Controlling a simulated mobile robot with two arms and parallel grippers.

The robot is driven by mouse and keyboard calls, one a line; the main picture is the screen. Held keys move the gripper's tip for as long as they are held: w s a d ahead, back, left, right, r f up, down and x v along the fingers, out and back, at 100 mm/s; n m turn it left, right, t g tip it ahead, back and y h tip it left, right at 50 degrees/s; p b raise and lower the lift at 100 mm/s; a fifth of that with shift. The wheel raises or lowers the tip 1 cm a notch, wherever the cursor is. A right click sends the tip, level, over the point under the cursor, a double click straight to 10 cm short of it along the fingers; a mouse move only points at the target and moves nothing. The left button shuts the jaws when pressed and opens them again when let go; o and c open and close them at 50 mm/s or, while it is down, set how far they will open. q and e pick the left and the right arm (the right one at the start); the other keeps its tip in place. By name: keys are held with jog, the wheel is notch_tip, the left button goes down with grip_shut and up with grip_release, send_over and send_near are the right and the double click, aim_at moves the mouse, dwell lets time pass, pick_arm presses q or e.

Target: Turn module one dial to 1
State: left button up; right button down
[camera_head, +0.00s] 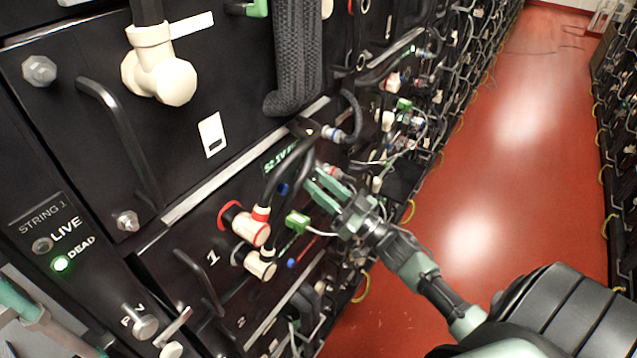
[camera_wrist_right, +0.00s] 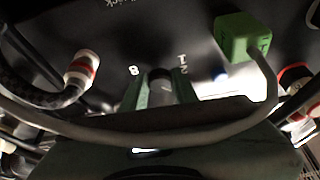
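Module 1 (camera_head: 213,258) is the black drawer with a white "1" in the head view. Its green display (camera_head: 283,158) is lit but hard to read. My right gripper (camera_head: 318,192) reaches in from the lower right to the panel beside the display. In the right wrist view its green fingers (camera_wrist_right: 160,88) are on either side of a short grey dial knob (camera_wrist_right: 160,92), with no clear gap. White numbers, an "8" and what looks like "1" and "2", sit around the knob. The knob's pointer is hidden.
A green connector (camera_head: 297,222) with a cable stands beside the gripper; the cable crosses the wrist view (camera_wrist_right: 266,85). White plugs with red rings (camera_head: 250,226) stick out nearby. The red floor (camera_head: 470,200) on the right is clear.

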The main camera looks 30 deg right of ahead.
jog(key=shift+f+n, duration=0.1)
jog(key=shift+n, duration=0.3)
jog(key=n+y+b, duration=0.1)
jog(key=n, duration=0.1)
jog(key=shift+d+n+g+y+b, duration=0.1)
jog(key=shift+n+g+y+b, duration=0.25)
jog(key=shift+n+g+y, duration=0.05)
jog(key=n, duration=0.2)
jog(key=n+g+y+b, duration=0.1)
jog(key=n, duration=0.1)
jog(key=shift+w+d+y, duration=0.1)
jog(key=shift+y, duration=0.2)
jog(key=n+g+y+b, duration=0.1)
jog(key=n+g, duration=0.1)
jog(key=n, duration=0.2)
jog(key=shift+n, duration=0.4)
jog(key=shift+d+r+n+g+y+b, duration=0.1)
jog(key=shift+n+g+y+b, duration=0.25)
jog(key=shift+n, duration=0.6)
jog(key=shift+r+n+g+y+b, duration=0.1)
jog(key=shift+n+g+y+b, duration=0.25)
jog(key=shift+n, duration=0.6)
jog(key=shift+n+g, duration=0.3)
jog(key=c, duration=1.1)
grip_release()
